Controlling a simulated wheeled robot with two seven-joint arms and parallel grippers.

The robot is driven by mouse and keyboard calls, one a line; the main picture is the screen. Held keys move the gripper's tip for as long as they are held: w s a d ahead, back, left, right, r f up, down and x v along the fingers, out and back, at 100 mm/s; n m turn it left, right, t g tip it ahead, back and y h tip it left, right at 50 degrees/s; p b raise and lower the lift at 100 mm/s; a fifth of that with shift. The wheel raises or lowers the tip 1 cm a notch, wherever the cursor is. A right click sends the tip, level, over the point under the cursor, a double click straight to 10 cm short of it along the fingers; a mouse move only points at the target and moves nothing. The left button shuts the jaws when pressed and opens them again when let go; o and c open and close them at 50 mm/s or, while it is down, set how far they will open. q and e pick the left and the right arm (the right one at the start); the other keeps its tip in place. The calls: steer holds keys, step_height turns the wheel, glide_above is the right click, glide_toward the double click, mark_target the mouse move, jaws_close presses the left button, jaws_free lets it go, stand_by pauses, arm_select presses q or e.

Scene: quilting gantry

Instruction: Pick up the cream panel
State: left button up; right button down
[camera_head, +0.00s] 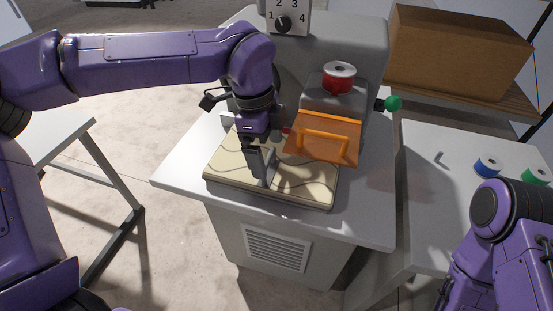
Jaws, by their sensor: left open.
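The cream panel (305,187) lies flat on the white machine table, with wavy dark lines on its top. My left gripper (266,180) points down over the middle of the panel, its fingers at or just above the surface; I cannot tell whether they touch it. It is open, and the arm hides the panel's back part. My right arm shows at the lower right, but its gripper is out of view.
An orange clear guard (322,138) with a handle stands right behind the panel. A red spool (339,77) sits on the machine, near a green knob (393,103). A dial (283,23) is above. Blue (487,166) and green (536,177) spools stand on the right table.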

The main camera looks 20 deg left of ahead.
mark_target(268, 157)
arm_select(q)
step_height(268, 157, down, 4)
steer(key=shift+w+d+p, duration=0.1)
steer(key=shift+d+p, duration=0.05)
steer(key=shift+p, duration=0.25)
steer(key=c, duration=1.4)
